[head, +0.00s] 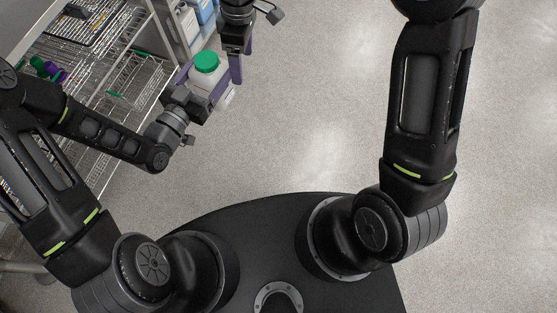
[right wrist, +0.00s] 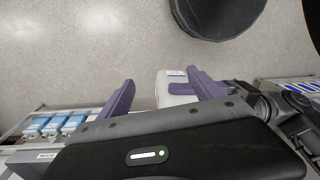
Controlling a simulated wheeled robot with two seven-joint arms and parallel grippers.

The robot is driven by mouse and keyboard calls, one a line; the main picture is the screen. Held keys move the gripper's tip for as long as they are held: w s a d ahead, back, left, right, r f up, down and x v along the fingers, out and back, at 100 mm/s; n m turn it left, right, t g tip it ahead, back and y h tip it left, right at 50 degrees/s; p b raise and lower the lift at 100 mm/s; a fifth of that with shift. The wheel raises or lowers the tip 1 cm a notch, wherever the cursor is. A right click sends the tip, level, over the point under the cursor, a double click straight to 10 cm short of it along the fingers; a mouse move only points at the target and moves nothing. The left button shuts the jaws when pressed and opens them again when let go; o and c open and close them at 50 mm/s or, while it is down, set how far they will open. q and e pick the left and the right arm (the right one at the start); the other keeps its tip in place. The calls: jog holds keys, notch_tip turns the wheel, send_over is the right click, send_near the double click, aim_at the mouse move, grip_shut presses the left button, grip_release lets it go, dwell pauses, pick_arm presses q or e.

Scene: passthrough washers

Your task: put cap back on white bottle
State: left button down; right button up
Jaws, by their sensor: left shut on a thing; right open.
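The white bottle (head: 201,78) is upright in the head view, with the green cap (head: 206,61) sitting on its top. I cannot tell whether the cap is fully seated. My left gripper (head: 204,87) is shut around the bottle's body from the lower left. My right gripper (head: 234,65) is open, just right of the bottle and cap, its purple fingers pointing down the picture. In the right wrist view the bottle (right wrist: 174,92) shows beside the right-hand finger of my right gripper (right wrist: 162,88), with a purple left-gripper finger across it. The cap is not visible there.
A metal wire rack (head: 130,85) stands at the left, with purple and green items on a shelf. Open grey floor (head: 310,110) lies to the right.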

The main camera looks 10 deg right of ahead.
jog(key=w+d+f+m+t+y, duration=0.1)
jog(key=w+d+f+m+y, duration=0.15)
jog(key=f, duration=0.55)
jog(key=w+d+f+m+t+y, duration=0.1)
jog(key=w+d+f+m+y, duration=0.15)
jog(key=f, duration=0.55)
jog(key=s+a+f+m, duration=0.3)
jog(key=s+f, duration=0.1)
jog(key=s, duration=0.3)
jog(key=s+a+f+m, duration=0.2)
jog(key=s+f, duration=0.1)
jog(key=s, duration=0.5)
jog(key=s+d+f+m, duration=0.2)
jog(key=s, duration=0.4)
jog(key=s+d+f+m+h, duration=0.1)
jog(key=s+f+m, duration=0.1)
jog(key=s, duration=0.3)
jog(key=shift+s+d+m+g+h, duration=0.3)
jog(key=shift+s+d+m+g, duration=0.1)
jog(key=shift+m, duration=0.1)
jog(key=shift+w, duration=0.1)
